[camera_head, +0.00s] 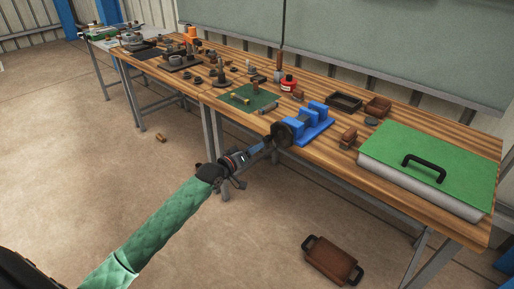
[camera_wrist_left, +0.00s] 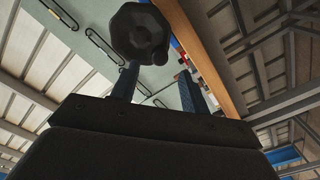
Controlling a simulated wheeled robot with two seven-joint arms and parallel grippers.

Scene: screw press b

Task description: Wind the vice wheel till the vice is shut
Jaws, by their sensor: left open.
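The blue vice (camera_head: 309,122) stands on the wooden bench near its front edge. Its dark wheel (camera_head: 282,134) is on the left end, facing my left arm. My left gripper (camera_head: 265,146) is at the wheel, with its fingers pointing at it. In the left wrist view the dark, many-sided wheel (camera_wrist_left: 140,32) with a small knob is beyond the fingertips, more toward the left finger. The left gripper (camera_wrist_left: 157,85) is open, with nothing seen between its fingers. I cannot tell whether a finger touches the wheel. A gap shows between the vice's blue blocks. My right gripper is not in view.
The wooden bench (camera_head: 400,204) has a green-topped case (camera_head: 435,160) at the right and a green mat (camera_head: 248,97) with small parts left of the vice. A brown tray (camera_head: 332,261) lies on the floor. The floor before the bench is mostly clear.

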